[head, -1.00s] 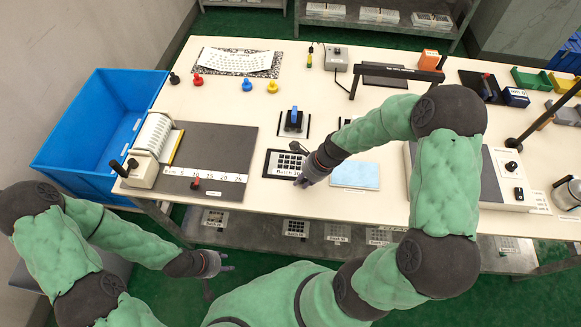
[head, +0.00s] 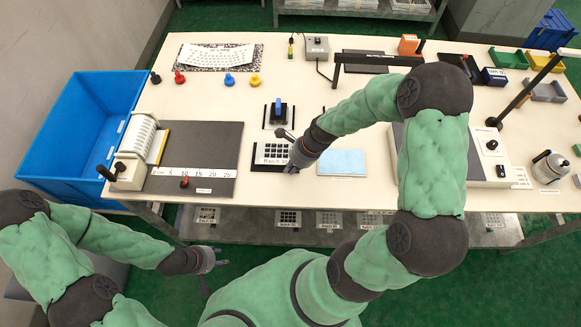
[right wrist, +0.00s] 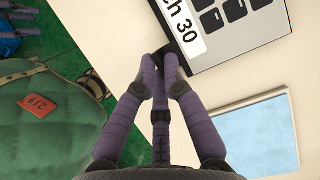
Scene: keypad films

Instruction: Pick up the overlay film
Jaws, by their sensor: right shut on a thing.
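The overlay film (head: 274,150) is a white sheet with dark squares and a "Batch 30" label. It lies over a black holder (head: 266,168) near the table's front edge, whose dark front part shows below it. In the right wrist view the film's label corner (right wrist: 212,61) is at the fingertips. My right gripper (head: 292,167) is shut on the film at its near right edge; the right wrist view shows its purple fingers together there (right wrist: 163,62). How high the film is held is hard to tell. My left gripper (head: 216,274) is open and empty, in front of the table.
A pale blue pad (head: 342,162) lies right of the film. A dark board with a number strip (head: 212,172) is at left, beside a blue bin (head: 82,125). A small blue-handled device (head: 277,112) stands just behind the film. Other films lie on the shelf below.

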